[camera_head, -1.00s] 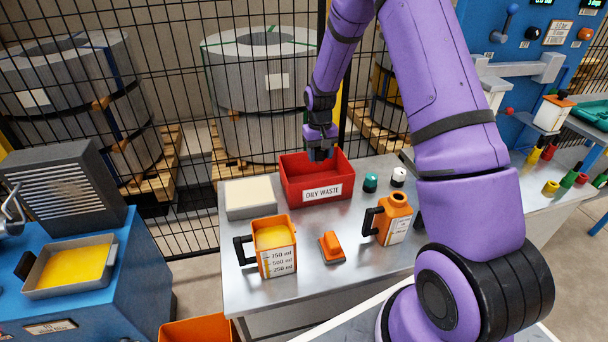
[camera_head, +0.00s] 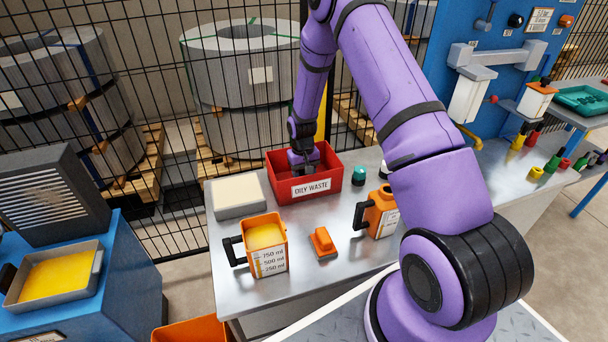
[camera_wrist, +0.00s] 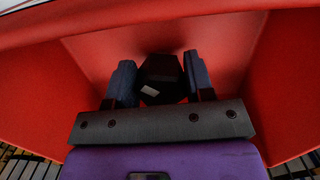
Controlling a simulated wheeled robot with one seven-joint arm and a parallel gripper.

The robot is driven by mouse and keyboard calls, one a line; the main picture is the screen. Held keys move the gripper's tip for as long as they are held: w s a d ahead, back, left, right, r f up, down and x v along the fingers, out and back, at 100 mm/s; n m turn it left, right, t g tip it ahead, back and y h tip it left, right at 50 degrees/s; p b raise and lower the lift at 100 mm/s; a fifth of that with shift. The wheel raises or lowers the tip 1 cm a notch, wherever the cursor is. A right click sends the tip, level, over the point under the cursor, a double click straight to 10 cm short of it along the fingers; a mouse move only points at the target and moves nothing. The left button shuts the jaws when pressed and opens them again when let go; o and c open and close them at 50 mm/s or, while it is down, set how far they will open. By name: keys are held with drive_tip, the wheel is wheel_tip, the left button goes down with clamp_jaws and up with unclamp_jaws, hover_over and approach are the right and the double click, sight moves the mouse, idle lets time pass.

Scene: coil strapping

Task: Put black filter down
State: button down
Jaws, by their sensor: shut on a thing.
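In the wrist view, my gripper (camera_wrist: 160,84) is shut on the black filter (camera_wrist: 161,72), a dark faceted piece with a small pale patch. It sits between the two blue-grey fingers. The red walls of the OILY WASTE bin (camera_wrist: 85,55) surround it, so gripper and filter are inside the bin's opening. In the head view my gripper (camera_head: 304,168) reaches down into the red bin (camera_head: 330,180), and the filter is hidden there. I cannot tell whether the filter touches the bin floor.
A grey tray with a pale pad (camera_head: 238,195) stands left of the bin. On the steel table (camera_head: 345,225) are an orange measuring jug (camera_head: 268,255), an orange scraper-like piece (camera_head: 323,243), an orange can (camera_head: 378,215) and a green cap (camera_head: 358,175). A mesh fence stands behind.

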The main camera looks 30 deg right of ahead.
drive_tip(key=shift+f, duration=0.15)
drive_tip(key=shift+c, duration=2.4)
unclamp_jaws()
